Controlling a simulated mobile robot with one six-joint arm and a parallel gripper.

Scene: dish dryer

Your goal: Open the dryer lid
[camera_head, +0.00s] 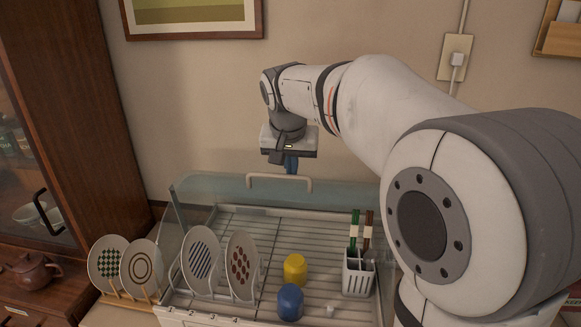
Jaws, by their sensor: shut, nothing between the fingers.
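The dish dryer (196,317) stands low in the middle of the view, with its wire rack in plain sight. Its clear, pale teal lid (340,193) shows along the back of the rack, with the light bar handle (279,177) at its upper part. The rack's front and middle look uncovered.
The rack holds two patterned plates (202,262), a yellow cup (295,269), a blue cup (290,302) and a utensil basket (357,275). Two more plates (108,262) stand left of the dryer, near a teapot (34,271) and a wooden cabinet (85,110). The wall is close behind.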

